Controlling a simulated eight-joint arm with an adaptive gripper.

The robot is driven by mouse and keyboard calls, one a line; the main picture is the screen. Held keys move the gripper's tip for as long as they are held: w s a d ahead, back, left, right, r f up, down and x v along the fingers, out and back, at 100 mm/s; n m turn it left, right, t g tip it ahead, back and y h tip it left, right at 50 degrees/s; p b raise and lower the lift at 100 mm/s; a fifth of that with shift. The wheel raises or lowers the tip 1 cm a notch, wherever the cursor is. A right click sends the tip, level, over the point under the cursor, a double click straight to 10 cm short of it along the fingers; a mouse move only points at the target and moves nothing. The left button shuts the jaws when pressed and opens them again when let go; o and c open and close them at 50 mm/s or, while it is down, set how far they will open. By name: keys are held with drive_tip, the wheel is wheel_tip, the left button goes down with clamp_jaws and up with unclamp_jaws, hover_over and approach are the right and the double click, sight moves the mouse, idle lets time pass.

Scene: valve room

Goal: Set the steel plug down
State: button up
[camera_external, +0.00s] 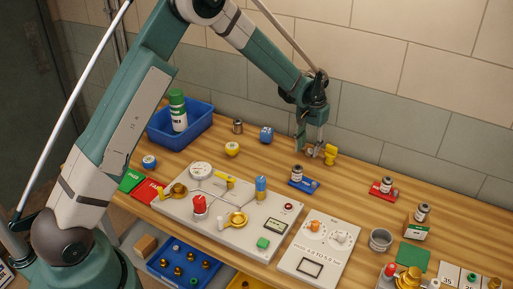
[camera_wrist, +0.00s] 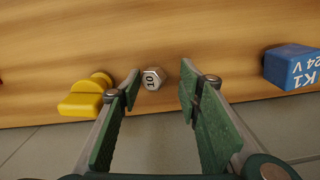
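The steel plug (camera_wrist: 153,79) is a small silver hexagonal piece marked "10", seen from above in the wrist view. It appears to rest on the wooden bench. My gripper (camera_wrist: 161,82) is open, with a green-padded finger on each side of the plug. The plug is nearer the left finger, and a clear gap shows to the right finger. In the external view my gripper (camera_external: 311,150) is low over the back of the bench, pointing down.
A yellow fitting (camera_wrist: 87,95) stands close beside the left finger. A blue block marked K1 (camera_wrist: 292,67) is farther right. The bench's edge runs just past the plug. A blue bin (camera_external: 186,124), a panel (camera_external: 225,212) and a red-capped part (camera_external: 200,205) share the bench.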

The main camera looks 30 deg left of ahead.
sight(308, 149)
drive_tip(key=shift+r, duration=0.2)
wheel_tip(308, 149, up, 12)
idle(0.8)
drive_tip(key=shift+d, duration=0.1)
idle(0.5)
drive_tip(key=s+a+r+t, duration=0.2)
drive_tip(key=s+a+r, duration=0.5)
drive_tip(key=s+r, duration=0.4)
drive_tip(key=s+a+r+t, duration=0.1)
drive_tip(key=s+a+r, duration=0.6)
drive_tip(key=s+r, duration=0.35)
drive_tip(key=s+a+n+t, duration=0.1)
drive_tip(key=s+a, duration=0.3)
drive_tip(key=s, duration=0.9)
drive_tip(key=s+a+f+t, duration=0.1)
drive_tip(key=s+a+t, duration=0.2)
drive_tip(key=s, duration=1)
drive_tip(key=shift+s+a+f+n, duration=0.2)
drive_tip(key=shift+a+n, duration=0.2)
drive_tip(key=shift+a, duration=0.45)
